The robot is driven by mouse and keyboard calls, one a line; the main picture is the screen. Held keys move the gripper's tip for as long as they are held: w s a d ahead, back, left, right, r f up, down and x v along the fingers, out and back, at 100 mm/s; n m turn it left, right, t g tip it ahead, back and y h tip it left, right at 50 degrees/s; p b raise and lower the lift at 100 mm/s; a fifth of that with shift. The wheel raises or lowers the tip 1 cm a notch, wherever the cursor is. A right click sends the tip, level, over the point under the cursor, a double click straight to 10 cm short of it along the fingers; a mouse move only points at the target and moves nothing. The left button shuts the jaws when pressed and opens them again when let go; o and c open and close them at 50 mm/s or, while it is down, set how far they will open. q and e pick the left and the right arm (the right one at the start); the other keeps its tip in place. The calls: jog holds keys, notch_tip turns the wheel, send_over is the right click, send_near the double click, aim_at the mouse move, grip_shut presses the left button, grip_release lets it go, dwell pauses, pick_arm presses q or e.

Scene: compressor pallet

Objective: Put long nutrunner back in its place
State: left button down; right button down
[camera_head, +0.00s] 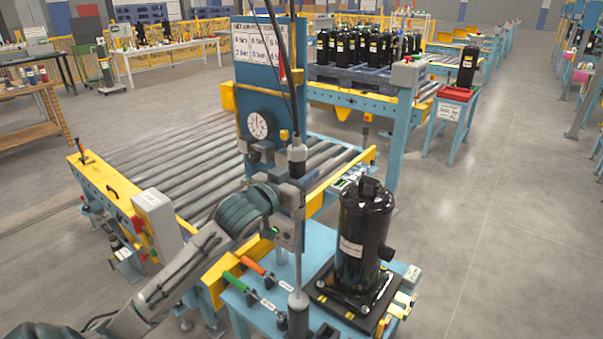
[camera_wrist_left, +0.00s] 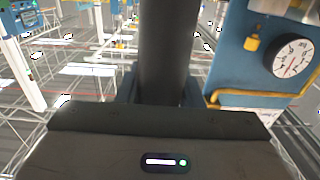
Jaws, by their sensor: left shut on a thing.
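The long nutrunner (camera_head: 297,153) is a slim upright grey and black tool with a dark cable at its top. My left gripper (camera_head: 290,208) is shut around its body. In the left wrist view the nutrunner shows as a thick dark cylinder (camera_wrist_left: 167,50) just beyond the gripper body. Its thin shaft runs down to a pale round piece above a dark cylindrical part (camera_head: 298,322) at the near edge of the blue table (camera_head: 262,318). I cannot tell whether tip and dark part touch. My right gripper is not in view.
A black compressor (camera_head: 362,235) stands on a dark plate close right of the nutrunner. Green-handled (camera_head: 240,285) and orange-handled (camera_head: 254,267) tools lie left. A blue panel with a gauge (camera_head: 259,125) and a roller conveyor (camera_head: 170,160) stand behind. The floor at right is clear.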

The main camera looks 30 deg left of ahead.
pick_arm(q)
jog(key=shift+f+b, duration=0.55)
jog(key=shift+f, duration=0.3)
dwell(0.3)
jog(key=c, duration=0.9)
grip_release()
jog(key=shift+s+d, duration=0.1)
jog(key=shift+f, duration=0.15)
jog(key=s+p, duration=0.5)
jog(key=s, duration=0.5)
jog(key=shift+s+a, duration=0.4)
